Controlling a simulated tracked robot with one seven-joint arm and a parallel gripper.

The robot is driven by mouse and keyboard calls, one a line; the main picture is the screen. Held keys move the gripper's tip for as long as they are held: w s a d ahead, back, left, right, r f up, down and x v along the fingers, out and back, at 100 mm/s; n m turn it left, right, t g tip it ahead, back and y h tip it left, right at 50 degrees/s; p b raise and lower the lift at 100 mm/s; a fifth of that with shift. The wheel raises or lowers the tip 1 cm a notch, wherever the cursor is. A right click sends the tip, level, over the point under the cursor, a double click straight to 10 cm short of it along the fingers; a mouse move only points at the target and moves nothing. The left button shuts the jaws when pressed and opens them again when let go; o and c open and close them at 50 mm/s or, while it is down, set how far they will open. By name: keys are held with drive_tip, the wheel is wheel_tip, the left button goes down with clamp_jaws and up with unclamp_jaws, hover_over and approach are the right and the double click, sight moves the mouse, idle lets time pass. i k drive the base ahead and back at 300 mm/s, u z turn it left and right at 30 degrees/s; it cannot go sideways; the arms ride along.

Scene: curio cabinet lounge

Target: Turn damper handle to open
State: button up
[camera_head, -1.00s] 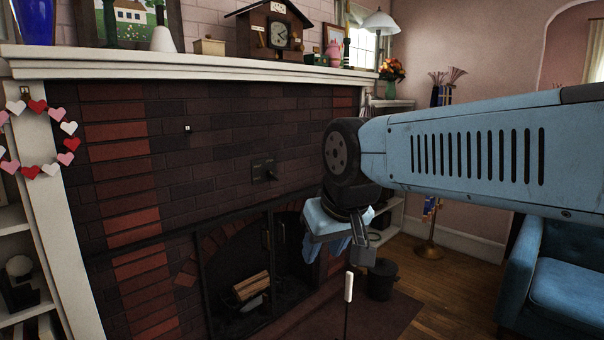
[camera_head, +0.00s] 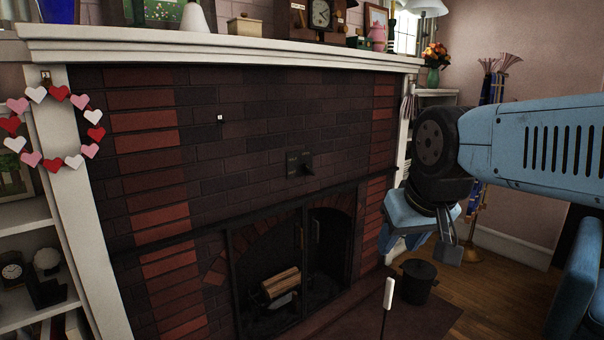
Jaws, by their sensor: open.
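The damper handle (camera_head: 308,163) is a small dark lever on a dark plate (camera_head: 294,164), set in the brick above the fireplace opening. Small lettering on the plate is too small to read. My gripper (camera_head: 425,240) hangs below my blue arm, to the right of the handle and lower. Its jaws are open, and I see nothing between them. It is apart from the handle.
The fireplace opening (camera_head: 295,255) has glass doors and holds logs (camera_head: 281,283). A white-handled tool (camera_head: 388,293) stands in front, with a black bucket (camera_head: 418,281) to its right. The white mantel (camera_head: 220,52) carries several ornaments. A blue armchair (camera_head: 576,290) stands at right.

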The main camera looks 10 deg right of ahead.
sight(308, 169)
drive_tip(key=z, duration=2.05)
drive_tip(key=i, duration=0.1)
drive_tip(key=u, duration=3.45)
drive_tip(key=k, duration=0.9)
drive_tip(key=z, duration=1.55)
drive_tip(key=i, duration=1.25)
